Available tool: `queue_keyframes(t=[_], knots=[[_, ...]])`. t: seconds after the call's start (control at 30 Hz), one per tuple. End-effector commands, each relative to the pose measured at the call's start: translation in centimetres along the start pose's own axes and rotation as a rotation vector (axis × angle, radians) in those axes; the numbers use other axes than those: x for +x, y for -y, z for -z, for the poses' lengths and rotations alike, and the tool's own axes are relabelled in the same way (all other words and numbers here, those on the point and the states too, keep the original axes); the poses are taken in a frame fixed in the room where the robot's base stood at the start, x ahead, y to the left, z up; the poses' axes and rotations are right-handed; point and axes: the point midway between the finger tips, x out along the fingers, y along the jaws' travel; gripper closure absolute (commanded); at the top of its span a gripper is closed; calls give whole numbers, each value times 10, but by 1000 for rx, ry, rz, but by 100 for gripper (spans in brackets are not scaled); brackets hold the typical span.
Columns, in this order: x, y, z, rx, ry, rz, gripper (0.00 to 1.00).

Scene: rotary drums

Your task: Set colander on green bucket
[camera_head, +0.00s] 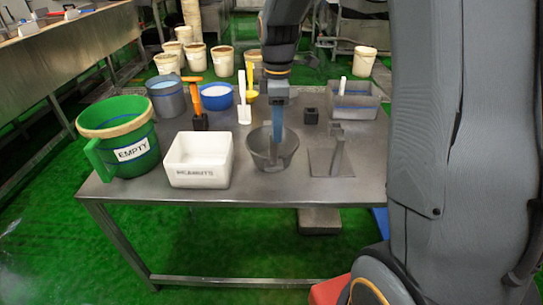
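The green bucket (113,132) stands upright at the left end of the steel table. It has a tan rim, a green side handle and a white label reading EMPTY. A grey bowl-shaped vessel (262,155), which looks like the colander, sits on the table near the front middle; holes are too small to see. My gripper (277,138) points straight down over it, with its blue fingers reaching to the bowl's mouth. The fingers show edge-on, so I cannot tell whether they are apart or closed on the rim.
A white labelled bin (198,160) stands between bucket and colander. Behind are a grey bucket (167,98), an orange-handled tool (197,105), a blue-white bowl (216,97) and a white scoop (243,102). A grey tray (355,106) and grey stand (334,160) are right.

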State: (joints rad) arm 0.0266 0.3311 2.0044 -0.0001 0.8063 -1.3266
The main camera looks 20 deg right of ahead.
Motion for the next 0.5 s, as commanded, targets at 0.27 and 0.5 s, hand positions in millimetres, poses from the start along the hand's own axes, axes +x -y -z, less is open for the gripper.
queue_keyframes(t=[0.27,0.5], knots=[[17,-1,2,-2,1,3,62],[38,-1,4,-2,1,2,62]])
